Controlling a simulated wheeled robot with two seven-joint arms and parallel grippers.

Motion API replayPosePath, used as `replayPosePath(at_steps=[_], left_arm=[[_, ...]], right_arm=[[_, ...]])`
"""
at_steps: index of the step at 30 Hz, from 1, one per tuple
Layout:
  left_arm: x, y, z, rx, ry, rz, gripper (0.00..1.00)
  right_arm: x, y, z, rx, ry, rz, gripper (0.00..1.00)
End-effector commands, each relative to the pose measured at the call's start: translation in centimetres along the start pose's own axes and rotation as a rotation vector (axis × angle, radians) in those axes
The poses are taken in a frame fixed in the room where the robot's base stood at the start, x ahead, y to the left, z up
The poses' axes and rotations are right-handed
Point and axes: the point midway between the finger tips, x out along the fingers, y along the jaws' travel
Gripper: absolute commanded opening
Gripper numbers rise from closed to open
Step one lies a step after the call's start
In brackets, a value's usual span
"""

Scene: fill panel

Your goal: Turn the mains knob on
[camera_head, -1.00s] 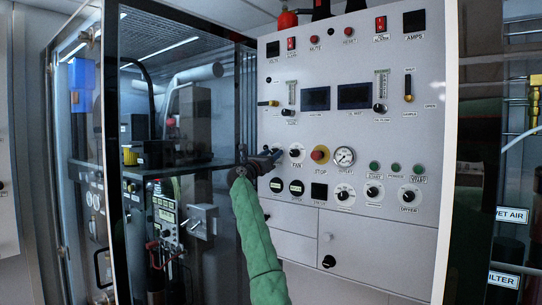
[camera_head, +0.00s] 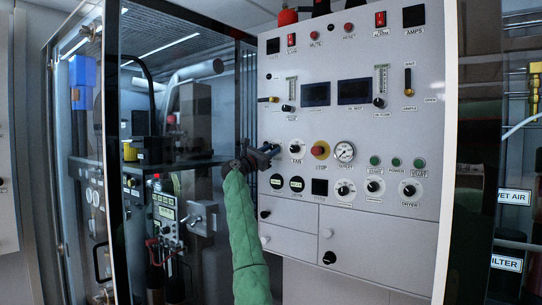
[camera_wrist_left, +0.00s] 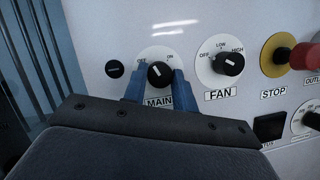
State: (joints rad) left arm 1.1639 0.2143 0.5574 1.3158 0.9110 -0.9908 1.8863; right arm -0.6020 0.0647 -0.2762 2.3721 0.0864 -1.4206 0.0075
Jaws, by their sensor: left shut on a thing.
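The mains knob (camera_wrist_left: 159,73) is a black knob on a white round dial with OFF and ON marks, above a label reading MAIN. In the left wrist view my left gripper (camera_wrist_left: 160,88) has its blue fingers on either side of this knob, shut on it. The white pointer line on the knob tilts toward upper left, near the OFF side. In the head view my left gripper (camera_head: 268,152), at the end of a green-sleeved arm, is at the panel's left edge and hides the knob. My right gripper is not in view.
The fan knob (camera_wrist_left: 229,63) is just right of the mains knob, with the red STOP button (camera_head: 319,151) beyond it. A small black round fitting (camera_wrist_left: 114,69) is on the left. A glass-walled cabinet (camera_head: 180,120) stands left of the panel (camera_head: 350,125).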

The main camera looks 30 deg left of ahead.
Motion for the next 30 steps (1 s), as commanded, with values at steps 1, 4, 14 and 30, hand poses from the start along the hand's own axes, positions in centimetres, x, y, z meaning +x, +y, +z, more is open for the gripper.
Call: replayPosePath(at_steps=[1, 4, 14, 30], left_arm=[[-0.2, 0.1, -0.2, 0.044, 0.002, -0.017, 0.05], [-0.1, 0.2, -0.2, 0.132, 0.002, -0.054, 0.05], [0.0, 0.4, -0.1, 0.421, 0.003, -0.175, 0.05], [0.1, 0.6, 0.2, 0.877, 0.002, -0.366, 0.05]], right_arm=[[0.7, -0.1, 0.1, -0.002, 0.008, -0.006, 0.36], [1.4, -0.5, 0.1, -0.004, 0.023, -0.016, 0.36], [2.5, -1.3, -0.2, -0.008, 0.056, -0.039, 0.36], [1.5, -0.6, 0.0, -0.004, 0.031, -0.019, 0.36]])
